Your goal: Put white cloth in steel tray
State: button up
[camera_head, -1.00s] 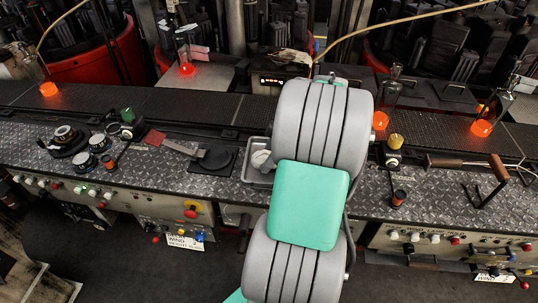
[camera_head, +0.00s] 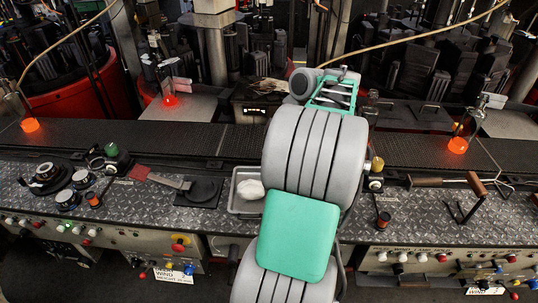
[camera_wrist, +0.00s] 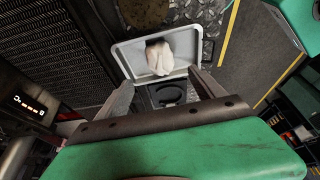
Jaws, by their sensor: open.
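The white cloth (camera_head: 250,188) is a crumpled lump lying inside the steel tray (camera_head: 246,209) on the bench, just left of my arm in the head view. In the wrist view the cloth (camera_wrist: 159,57) rests against the tray floor, and the tray (camera_wrist: 132,57) shows nearly whole. My gripper (camera_wrist: 162,79) is open and empty, its two fingers spread apart, with the tray and cloth beyond them and clear of the fingers. In the head view my arm hides the fingertips.
A flat dark disc plate (camera_head: 203,190) with a long-handled tool sits left of the tray. A wooden-handled tool (camera_head: 440,182) and yellow-topped part (camera_head: 377,166) lie right of my arm.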

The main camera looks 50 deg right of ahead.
jog(key=w+a+r+m+h, duration=0.1)
jog(key=w+a+m, duration=0.15)
jog(key=a, duration=0.75)
jog(key=w+a+m, duration=0.1)
jog(key=w+a, duration=0.3)
jog(key=a, duration=0.6)
jog(key=s+a+f+m+h, duration=0.1)
jog(key=s+a+f+m, duration=0.2)
jog(key=s+a, duration=0.5)
jog(key=a+m, duration=0.1)
jog(key=a, duration=0.2)
jog(key=shift+f+h, duration=0.3)
jog(key=shift+h, duration=0.1)
jog(key=shift+m, duration=0.25)
